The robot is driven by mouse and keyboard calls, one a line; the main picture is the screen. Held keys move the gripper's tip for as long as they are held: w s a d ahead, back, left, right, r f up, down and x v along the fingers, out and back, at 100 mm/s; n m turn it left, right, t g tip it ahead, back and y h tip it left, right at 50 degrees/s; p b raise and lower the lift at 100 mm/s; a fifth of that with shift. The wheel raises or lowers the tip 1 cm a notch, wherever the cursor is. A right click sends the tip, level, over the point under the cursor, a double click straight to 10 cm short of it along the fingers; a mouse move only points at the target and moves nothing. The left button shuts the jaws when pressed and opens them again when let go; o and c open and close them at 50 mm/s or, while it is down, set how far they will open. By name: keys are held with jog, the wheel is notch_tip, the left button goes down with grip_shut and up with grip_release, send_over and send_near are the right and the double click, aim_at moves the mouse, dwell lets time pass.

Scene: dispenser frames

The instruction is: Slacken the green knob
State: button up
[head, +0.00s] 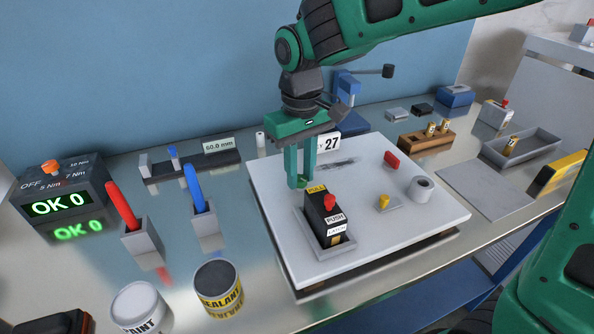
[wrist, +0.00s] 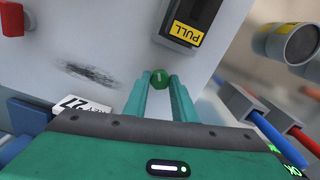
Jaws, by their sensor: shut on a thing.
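The green knob (wrist: 160,79) sits on the white panel (wrist: 117,20) and shows between my fingertips in the wrist view. In the head view, only a bit of the green knob (head: 302,182) shows beside the fingers. My gripper (head: 299,182) points straight down, behind the black PULL/PUSH box, and is shut on the green knob. It also shows in the wrist view (wrist: 161,80), with a finger on either side of the knob. The knob has a pale line on its face.
The black box (head: 322,215) with a red button stands close in front of my gripper. A yellow knob (head: 384,201), a red part (head: 391,159) and a white cylinder (head: 420,188) sit further right on the panel.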

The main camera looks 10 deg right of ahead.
aim_at(301, 178)
jog(key=m, duration=0.5)
jog(key=shift+s+d+f+m, duration=0.1)
jog(key=shift+s+d+m, duration=0.1)
jog(key=shift+m, duration=0.1)
jog(key=shift+a, duration=0.1)
dwell(0.4)
jog(key=o, duration=1)
jog(key=shift+o, duration=0.2)
jog(key=shift+w+a+r, duration=0.1)
jog(key=shift+w+r, duration=0.05)
jog(key=shift+r, duration=0.45)
notch_tip(301, 178, up, 10)
jog(key=shift+f, duration=0.2)
